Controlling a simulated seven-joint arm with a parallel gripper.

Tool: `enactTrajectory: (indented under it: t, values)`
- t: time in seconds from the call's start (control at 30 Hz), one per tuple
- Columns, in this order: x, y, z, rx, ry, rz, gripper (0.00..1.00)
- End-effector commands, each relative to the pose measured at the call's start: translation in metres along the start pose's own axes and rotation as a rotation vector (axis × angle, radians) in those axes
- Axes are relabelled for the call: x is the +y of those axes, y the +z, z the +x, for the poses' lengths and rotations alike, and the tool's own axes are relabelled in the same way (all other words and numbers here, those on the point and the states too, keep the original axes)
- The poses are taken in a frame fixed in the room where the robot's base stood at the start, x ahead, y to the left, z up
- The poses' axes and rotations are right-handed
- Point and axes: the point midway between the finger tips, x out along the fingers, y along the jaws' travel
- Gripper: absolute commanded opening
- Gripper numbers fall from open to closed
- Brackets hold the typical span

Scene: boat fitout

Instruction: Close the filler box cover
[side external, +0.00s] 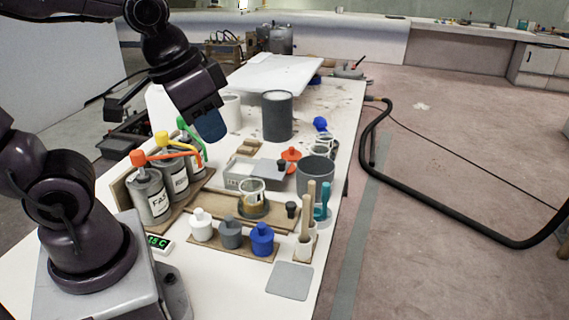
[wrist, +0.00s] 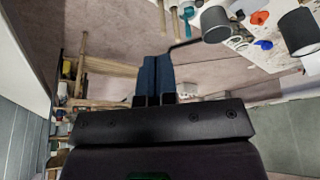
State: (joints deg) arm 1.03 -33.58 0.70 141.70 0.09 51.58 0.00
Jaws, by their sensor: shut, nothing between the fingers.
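The likely filler box (side external: 236,180) is a low, pale grey box in the middle of the bench in the side external view. A flat darker grey panel (side external: 265,171), probably its cover, lies at its right side; I cannot tell whether it is hinged or how far open it is. My gripper (side external: 211,127) is above the bench, up and to the left of the box and apart from it. In the wrist view, its two blue fingers (wrist: 155,76) are together with nothing between them. I cannot make out the box clearly in the wrist view.
Tins with red, yellow and green pump tops (side external: 152,196) stand left of the box. A dark grey cylinder (side external: 277,116) stands behind it, a grey cup (side external: 315,177) to its right. A clear ring-like cup (side external: 252,199) and small bottles (side external: 231,233) stand in front.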

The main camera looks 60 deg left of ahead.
Motion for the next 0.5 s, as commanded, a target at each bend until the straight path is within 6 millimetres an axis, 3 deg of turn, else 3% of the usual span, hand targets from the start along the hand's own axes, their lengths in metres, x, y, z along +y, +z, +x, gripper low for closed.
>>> enactTrajectory:
  t: [0.27, 0.5]
  values:
    - [-0.017, -0.056, 0.054, -0.244, -0.065, 0.003, 0.00]
    - [-0.043, -0.101, 0.119, -0.423, -0.201, -0.024, 0.00]
